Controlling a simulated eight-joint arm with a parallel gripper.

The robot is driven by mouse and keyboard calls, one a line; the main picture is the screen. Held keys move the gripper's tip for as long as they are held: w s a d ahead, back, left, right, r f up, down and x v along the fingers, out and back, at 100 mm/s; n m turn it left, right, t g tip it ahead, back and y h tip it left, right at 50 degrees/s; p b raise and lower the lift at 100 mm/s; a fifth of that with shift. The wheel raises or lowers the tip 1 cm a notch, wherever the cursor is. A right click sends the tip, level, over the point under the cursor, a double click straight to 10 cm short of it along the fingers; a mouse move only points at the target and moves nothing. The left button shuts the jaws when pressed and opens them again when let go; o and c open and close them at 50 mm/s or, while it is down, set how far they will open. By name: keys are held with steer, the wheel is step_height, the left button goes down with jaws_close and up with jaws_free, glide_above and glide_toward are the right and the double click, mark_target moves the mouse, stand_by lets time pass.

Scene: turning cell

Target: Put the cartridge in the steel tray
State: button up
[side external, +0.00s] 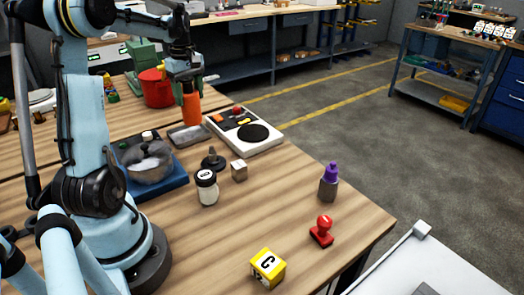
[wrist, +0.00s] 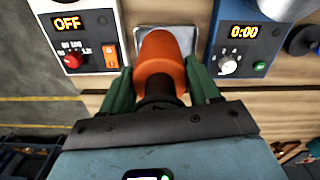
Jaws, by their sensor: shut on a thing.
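The cartridge is an orange cylinder (side external: 191,108); it also shows in the wrist view (wrist: 162,52), between two green fingers. My gripper (side external: 188,84) is shut on it and points down, holding it roughly upright. The fingers also show in the wrist view (wrist: 162,82), one on each side of it. The steel tray (side external: 185,138) is a shallow grey rectangle on the wooden table, below the cartridge in the side view. In the wrist view the tray (wrist: 187,22) lies behind the cartridge, which hides part of it. I cannot tell whether the cartridge's lower end touches the tray.
A white hotplate (side external: 268,145) stands right of the tray. A blue device (side external: 160,189) with a metal pot (side external: 147,164) stands left. A red pot (side external: 156,92) stands behind. A jar (side external: 207,190), metal cube (side external: 239,171) and dark knobbed piece (side external: 213,162) lie in front.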

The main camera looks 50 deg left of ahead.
steer(key=s+a+f, duration=0.1)
steer(key=a+f, duration=0.2)
steer(key=f, duration=0.3)
steer(key=shift+s, duration=0.1)
steer(key=o, duration=1.3)
steer(key=shift+f, duration=0.1)
steer(key=shift+o, duration=0.2)
